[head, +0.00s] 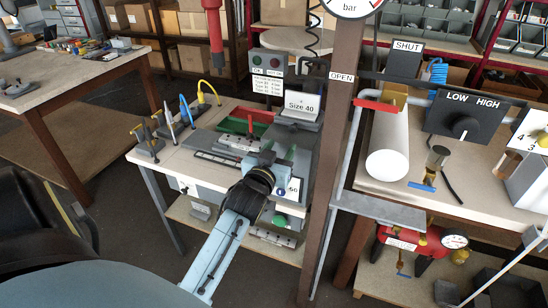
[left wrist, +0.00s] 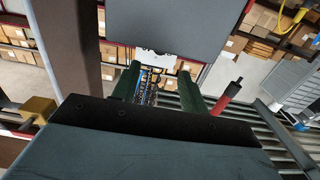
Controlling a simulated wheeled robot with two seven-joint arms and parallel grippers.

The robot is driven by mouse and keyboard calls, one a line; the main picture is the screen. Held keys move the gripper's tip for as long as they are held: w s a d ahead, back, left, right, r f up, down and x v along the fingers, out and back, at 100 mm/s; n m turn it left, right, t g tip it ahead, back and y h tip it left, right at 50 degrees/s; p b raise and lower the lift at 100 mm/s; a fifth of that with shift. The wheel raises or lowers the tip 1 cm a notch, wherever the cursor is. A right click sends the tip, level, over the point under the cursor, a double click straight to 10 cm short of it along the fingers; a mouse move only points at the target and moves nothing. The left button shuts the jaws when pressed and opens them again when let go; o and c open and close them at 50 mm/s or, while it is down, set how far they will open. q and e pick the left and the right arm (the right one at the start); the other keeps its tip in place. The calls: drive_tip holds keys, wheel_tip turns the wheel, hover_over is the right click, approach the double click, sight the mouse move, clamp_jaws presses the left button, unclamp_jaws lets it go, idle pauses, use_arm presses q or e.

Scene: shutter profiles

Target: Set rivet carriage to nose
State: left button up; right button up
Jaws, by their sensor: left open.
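My left gripper (head: 279,153) is over the right part of the small workbench, in front of the grey machine with the sign "Size 40" (head: 301,103). Its two green fingers are apart in the left wrist view (left wrist: 158,82), with nothing visibly held between them. A red handle with a dark tip (left wrist: 228,97) stands just right of the fingers there. In the head view, a metal fixture (head: 238,142) lies left of the gripper, with a thin red upright (head: 250,124) behind it. I cannot tell which part is the rivet carriage or its nose; my arm hides some of the machine.
Several upright tools (head: 170,122) stand at the bench's left end. A brown post (head: 334,150) rises close right of my gripper. A white cylinder (head: 388,145) lies on the right bench.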

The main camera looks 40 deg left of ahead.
use_arm(q)
drive_tip(key=shift+v, duration=2.05)
drive_tip(key=s+d+f+m+g+h, duration=0.1)
drive_tip(key=d+f+m+g+h, duration=0.25)
drive_tip(key=f, duration=1.65)
drive_tip(key=s+d+f+g+h+b, duration=0.1)
drive_tip(key=s+d+f+g, duration=0.2)
drive_tip(key=f, duration=0.5)
drive_tip(key=s+d+f+g+h, duration=0.1)
drive_tip(key=s+d+f+g, duration=0.15)
drive_tip(key=s+f, duration=0.5)
drive_tip(key=s+f+g, duration=0.2)
drive_tip(key=s+f, duration=0.4)
drive_tip(key=s, duration=0.4)
drive_tip(key=s+d+f+m+g+b, duration=0.1)
drive_tip(key=s+f+g, duration=0.1)
drive_tip(key=s+f, duration=0.5)
drive_tip(key=s+d+f+m+g, duration=0.1)
drive_tip(key=s+f+g, duration=0.2)
drive_tip(key=s+f, duration=0.4)
drive_tip(key=s, duration=0.6)
drive_tip(key=shift+s+d, duration=0.15)
drive_tip(key=shift+s, duration=0.05)
drive_tip(key=shift+m, duration=0.25)
